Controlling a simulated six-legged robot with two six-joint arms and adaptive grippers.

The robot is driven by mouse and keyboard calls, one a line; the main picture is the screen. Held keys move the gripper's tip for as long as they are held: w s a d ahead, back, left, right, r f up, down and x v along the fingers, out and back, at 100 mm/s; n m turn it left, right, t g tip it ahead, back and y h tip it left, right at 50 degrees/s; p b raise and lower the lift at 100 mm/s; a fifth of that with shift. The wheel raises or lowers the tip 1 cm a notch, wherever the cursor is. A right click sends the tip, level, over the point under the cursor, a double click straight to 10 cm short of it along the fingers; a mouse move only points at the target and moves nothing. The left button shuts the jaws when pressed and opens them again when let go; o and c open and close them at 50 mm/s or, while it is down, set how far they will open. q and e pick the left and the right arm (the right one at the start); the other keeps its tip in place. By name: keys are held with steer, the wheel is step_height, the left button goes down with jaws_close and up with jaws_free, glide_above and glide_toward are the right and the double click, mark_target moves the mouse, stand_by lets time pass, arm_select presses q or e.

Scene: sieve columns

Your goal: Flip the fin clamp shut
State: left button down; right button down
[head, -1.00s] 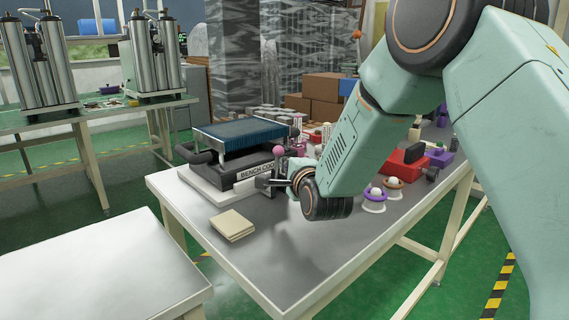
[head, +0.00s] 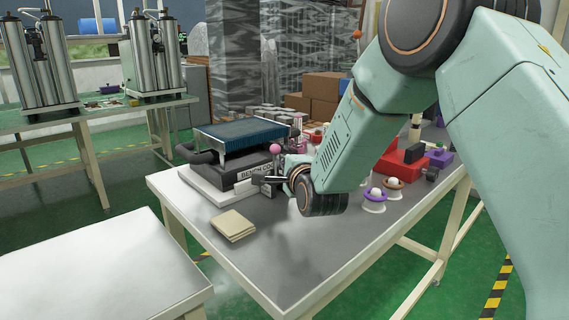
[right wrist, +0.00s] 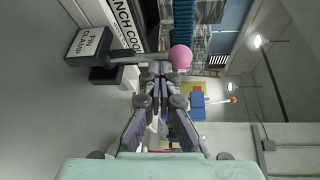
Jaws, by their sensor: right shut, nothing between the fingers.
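The bench cooler (head: 238,162) is a dark unit with a blue finned top, on a pale base at the back left of the bench. The fin clamp's lever stands roughly upright at its near right side, with a pink ball knob (head: 275,149) on top. The right wrist view shows the grey lever bar running from the block labelled FIN CLAMP (right wrist: 86,45) to the pink knob (right wrist: 180,57). My right gripper (right wrist: 155,68) is shut and empty, its tips at the lever's middle; contact is unclear. It also shows in the head view (head: 268,180). My left gripper is out of view.
A stack of beige pads (head: 233,226) lies at the bench's front left. The bench's front middle is clear.

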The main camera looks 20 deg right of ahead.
steer(key=shift+w+r, duration=0.1)
steer(key=shift+w, duration=0.1)
steer(key=shift+s, duration=0.1)
stand_by(0.4)
steer(key=shift+s+d+f+b, duration=0.15)
steer(key=shift+s+d+f, duration=0.15)
steer(key=shift+s, duration=0.3)
steer(key=shift+s+d+f+b, duration=0.1)
steer(key=shift+s+d+f, duration=0.1)
steer(key=shift+s+f, duration=0.35)
steer(key=shift+s+d+f+b, duration=0.15)
steer(key=shift+s+d+f, duration=0.1)
steer(key=shift+s, duration=0.4)
steer(key=shift+s+d+f+b, duration=0.15)
steer(key=shift+s+d+f, duration=0.2)
steer(key=shift+s, duration=0.3)
steer(key=shift+s+d+f+b, duration=0.1)
steer(key=shift+s+d+f, duration=0.15)
steer(key=shift+s+f, duration=0.35)
steer(key=shift+s+d+f+b, duration=0.15)
steer(key=shift+s+d+f, duration=0.15)
steer(key=shift+s, duration=0.45)
steer(key=shift+r, duration=0.1)
